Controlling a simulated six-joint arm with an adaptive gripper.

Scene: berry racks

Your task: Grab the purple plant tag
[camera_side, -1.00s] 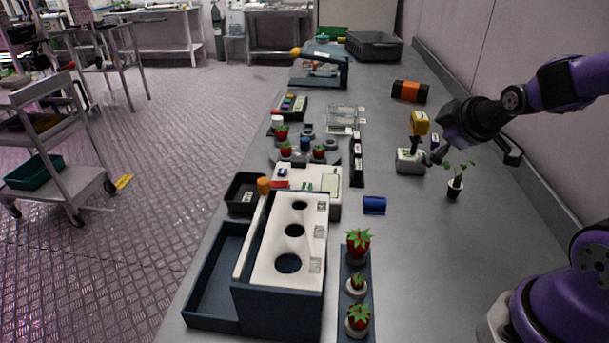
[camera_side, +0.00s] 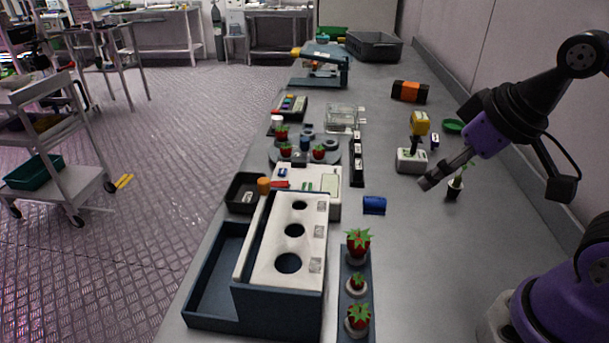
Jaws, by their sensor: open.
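My gripper (camera_side: 428,183) is open and empty, above the right part of the bench between the white block and the potted plant. Its fingers point down to the left. A small plant in a dark pot with a white band (camera_side: 454,190) stands just right of the fingertips, and the gripper hides part of its leaves. I cannot clearly make out a purple plant tag. A small dark purple-blue piece with a pale mark (camera_side: 434,141) stands behind the gripper, too small to identify.
A green dish (camera_side: 453,126) and an orange-black cylinder (camera_side: 409,92) lie farther back. The bench's right front is clear.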

